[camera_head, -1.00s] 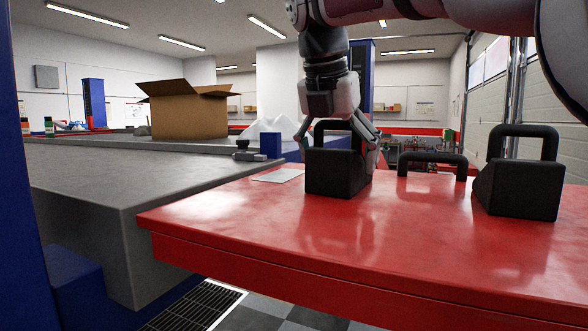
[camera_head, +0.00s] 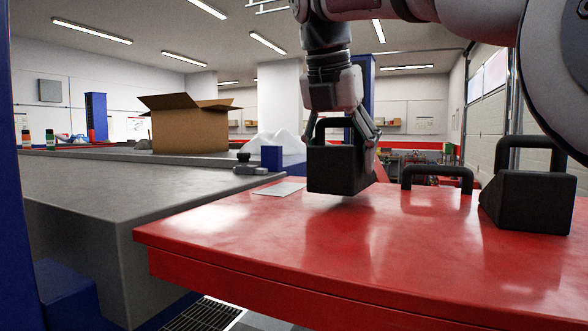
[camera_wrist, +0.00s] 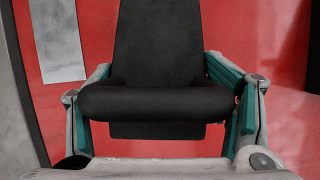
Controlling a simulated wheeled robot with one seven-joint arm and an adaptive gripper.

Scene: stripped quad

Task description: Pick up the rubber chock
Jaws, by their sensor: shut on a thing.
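A black rubber chock (camera_head: 338,170) with a sloped body and a looped handle hangs just above the red tabletop, with a shadow under it. It fills the middle of the wrist view (camera_wrist: 158,50), with its thick handle bar across the front. My gripper (camera_head: 345,125) is above and behind the chock in the head view, shut on it. In the wrist view its teal-padded fingers (camera_wrist: 160,98) lie on both sides of the chock. The fingertips are partly hidden behind the handle and body.
A second black chock (camera_head: 530,198) stands on the red table (camera_head: 240,235) at the right. A black handle (camera_head: 437,178) shows at the table's back edge. A pale sheet (camera_head: 280,188) lies at the left. A grey bench with an open cardboard box (camera_head: 190,130) is beyond.

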